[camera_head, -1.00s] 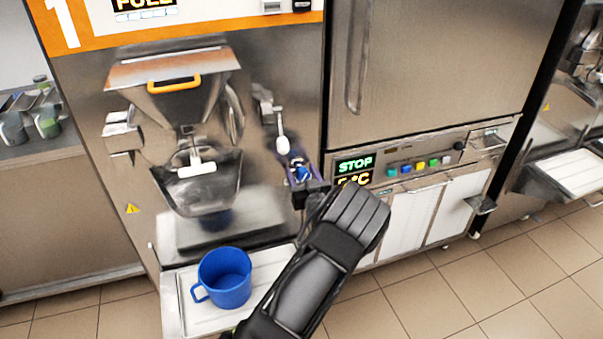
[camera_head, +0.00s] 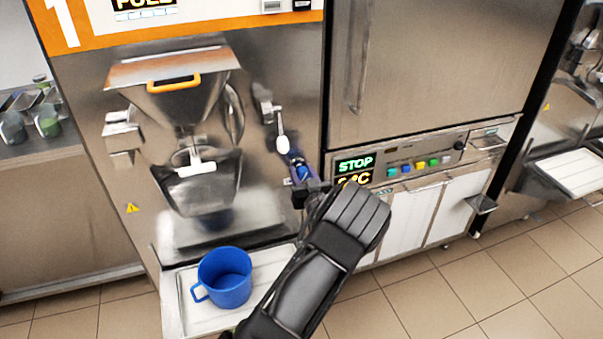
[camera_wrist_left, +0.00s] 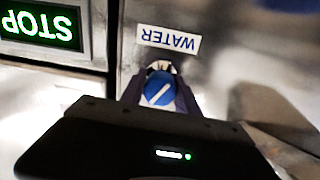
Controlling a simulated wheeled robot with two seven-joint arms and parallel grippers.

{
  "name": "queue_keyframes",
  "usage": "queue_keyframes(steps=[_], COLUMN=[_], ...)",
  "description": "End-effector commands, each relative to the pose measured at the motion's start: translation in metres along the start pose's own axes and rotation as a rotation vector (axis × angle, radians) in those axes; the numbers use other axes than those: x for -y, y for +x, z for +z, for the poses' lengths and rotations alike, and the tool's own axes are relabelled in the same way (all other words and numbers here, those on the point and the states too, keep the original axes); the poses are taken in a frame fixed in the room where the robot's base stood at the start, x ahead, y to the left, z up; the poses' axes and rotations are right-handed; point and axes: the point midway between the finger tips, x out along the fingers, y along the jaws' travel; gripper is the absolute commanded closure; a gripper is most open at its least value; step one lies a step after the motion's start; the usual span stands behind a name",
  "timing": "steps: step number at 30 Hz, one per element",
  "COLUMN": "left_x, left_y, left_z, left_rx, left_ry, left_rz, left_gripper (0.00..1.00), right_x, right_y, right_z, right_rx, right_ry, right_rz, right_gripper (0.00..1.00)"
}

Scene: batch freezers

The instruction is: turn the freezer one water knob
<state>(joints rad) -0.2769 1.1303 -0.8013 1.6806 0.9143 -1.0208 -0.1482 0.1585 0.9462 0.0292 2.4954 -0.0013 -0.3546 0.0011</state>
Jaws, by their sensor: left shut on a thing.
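The blue water knob (camera_head: 303,172) is on the front of freezer one, low and to the right of its hopper. It also shows in the left wrist view (camera_wrist_left: 159,88), with a white line slanting across its face, near the WATER label (camera_wrist_left: 169,40). My left gripper (camera_head: 299,168) is at the knob, its fingers on either side and shut on it. The gripper and wrist hide part of the knob in the head view. My right gripper is not in view.
A blue mug (camera_head: 225,277) stands on the white tray (camera_head: 176,312) left of my forearm. A white-tipped lever (camera_head: 282,145) is just above the knob. A panel with a STOP display (camera_head: 355,164) is close on the right.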

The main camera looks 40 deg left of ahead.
Motion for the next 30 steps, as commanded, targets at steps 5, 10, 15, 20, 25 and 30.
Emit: queue_keyframes(steps=[5,10,15,20,25,30], left_x=[0.001,0.000,0.001,0.001,0.000,0.001], left_y=[0.000,0.000,0.000,0.000,0.000,0.000], left_z=[0.001,0.001,0.002,0.001,0.001,0.001], left_rx=[0.003,0.007,0.015,0.021,0.029,0.037], left_ry=[0.059,0.159,0.298,0.446,0.609,0.766], left_rz=[-0.001,-0.001,-0.001,-0.001,0.000,-0.001], left_gripper=[1.00,1.00,1.00,1.00,1.00,1.00], right_x=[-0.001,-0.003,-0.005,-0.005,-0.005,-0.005], right_y=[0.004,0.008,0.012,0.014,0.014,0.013], right_z=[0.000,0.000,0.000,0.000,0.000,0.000], right_rx=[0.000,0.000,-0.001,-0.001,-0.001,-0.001], right_ry=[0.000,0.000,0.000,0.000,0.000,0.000], right_rz=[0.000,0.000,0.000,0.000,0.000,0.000], right_gripper=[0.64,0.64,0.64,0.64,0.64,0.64])
